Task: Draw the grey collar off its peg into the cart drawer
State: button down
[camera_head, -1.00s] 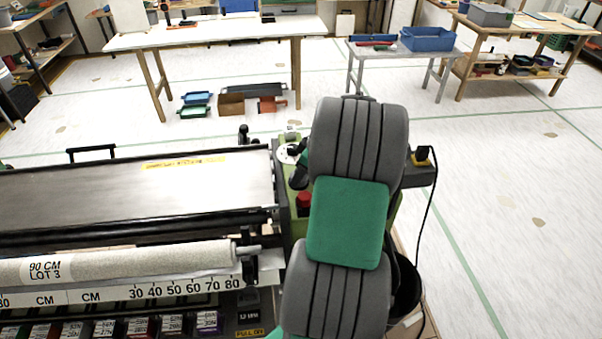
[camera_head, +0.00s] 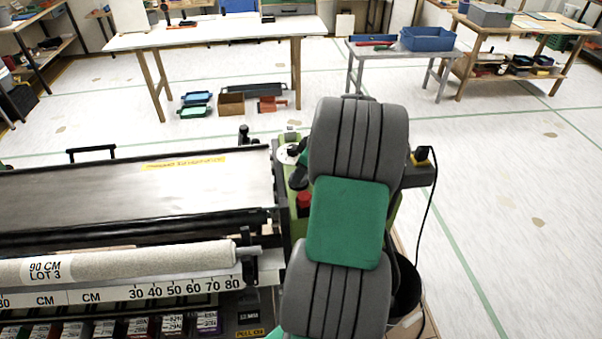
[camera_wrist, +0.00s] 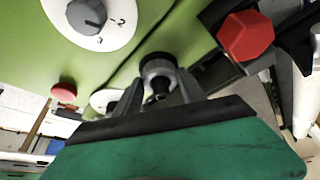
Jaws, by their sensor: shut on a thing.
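The grey collar (camera_wrist: 158,66) shows in the wrist view as a short ring on the green machine face, with a dark round part in front of it. My gripper (camera_wrist: 158,92) has its two grey fingers closed in on either side of it, and its green body fills the bottom of that view. The peg is hidden behind the collar and fingers, so I cannot tell how far along it the collar sits. In the head view my arm covers the gripper and collar. The drawer (camera_head: 110,327) with several labelled coloured boxes lies at the bottom left, partly cut off.
A dial (camera_wrist: 88,14), a red hexagonal knob (camera_wrist: 245,35) and a red button (camera_wrist: 63,92) surround the gripper. A paper roll (camera_head: 120,262) and ruler strip (camera_head: 185,289) lie left of my arm. A black bucket (camera_head: 406,288) stands right. Floor further right is clear.

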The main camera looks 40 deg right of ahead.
jog(key=shift+r+p, duration=1.9)
jog(key=shift+r, duration=1.4)
jog(key=shift+r+p, duration=1.3)
jog(key=shift+r, duration=0.7)
